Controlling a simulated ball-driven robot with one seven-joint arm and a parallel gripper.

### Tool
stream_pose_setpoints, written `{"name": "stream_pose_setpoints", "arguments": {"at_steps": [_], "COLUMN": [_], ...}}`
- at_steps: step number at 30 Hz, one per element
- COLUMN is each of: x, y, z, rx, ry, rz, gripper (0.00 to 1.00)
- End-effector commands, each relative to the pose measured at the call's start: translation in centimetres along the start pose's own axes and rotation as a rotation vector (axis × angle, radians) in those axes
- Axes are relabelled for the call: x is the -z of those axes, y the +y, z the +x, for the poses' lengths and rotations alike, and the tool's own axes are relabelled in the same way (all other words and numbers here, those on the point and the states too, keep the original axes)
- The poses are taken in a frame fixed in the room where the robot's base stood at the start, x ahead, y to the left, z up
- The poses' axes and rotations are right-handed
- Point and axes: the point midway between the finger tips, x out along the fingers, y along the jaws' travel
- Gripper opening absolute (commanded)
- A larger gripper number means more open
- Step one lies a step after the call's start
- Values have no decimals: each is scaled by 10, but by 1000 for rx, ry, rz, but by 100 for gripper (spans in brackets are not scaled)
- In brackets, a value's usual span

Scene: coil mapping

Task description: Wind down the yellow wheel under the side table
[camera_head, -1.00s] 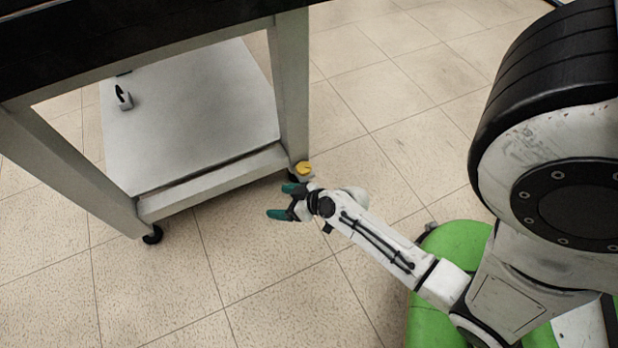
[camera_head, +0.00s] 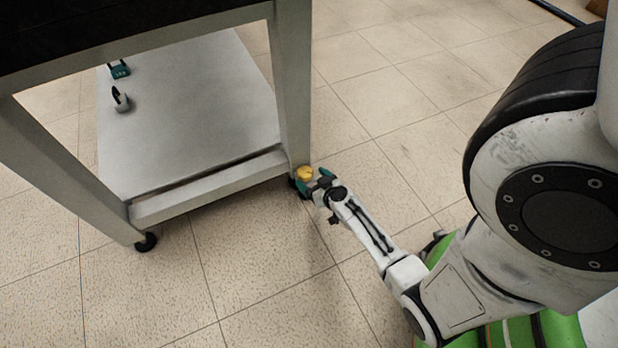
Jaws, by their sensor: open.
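The yellow wheel (camera_head: 305,173) is a small round part low on the side table's near right leg, close to the floor. The side table (camera_head: 296,95) has pale grey legs, a dark top and a low shelf. My gripper (camera_head: 312,184) is at the yellow wheel, with its teal fingers open and one on each side of it as seen from here. I cannot tell whether the fingers touch the wheel. The foot under the wheel is mostly hidden.
A white and black item (camera_head: 121,99) and a teal item (camera_head: 119,70) lie on the lower shelf (camera_head: 190,125). A black caster (camera_head: 146,242) stands under the near left leg. The tiled floor (camera_head: 250,260) in front is clear.

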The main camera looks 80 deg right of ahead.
Motion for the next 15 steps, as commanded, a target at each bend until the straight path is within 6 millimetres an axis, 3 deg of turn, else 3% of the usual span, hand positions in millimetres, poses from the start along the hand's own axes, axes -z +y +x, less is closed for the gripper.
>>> {"name": "stream_pose_setpoints", "arguments": {"at_steps": [6,15], "x": [0,0], "y": [0,0], "z": [22,25], "rx": [0,1], "ry": [0,-1], "rz": [1,0], "gripper": [84,84]}}
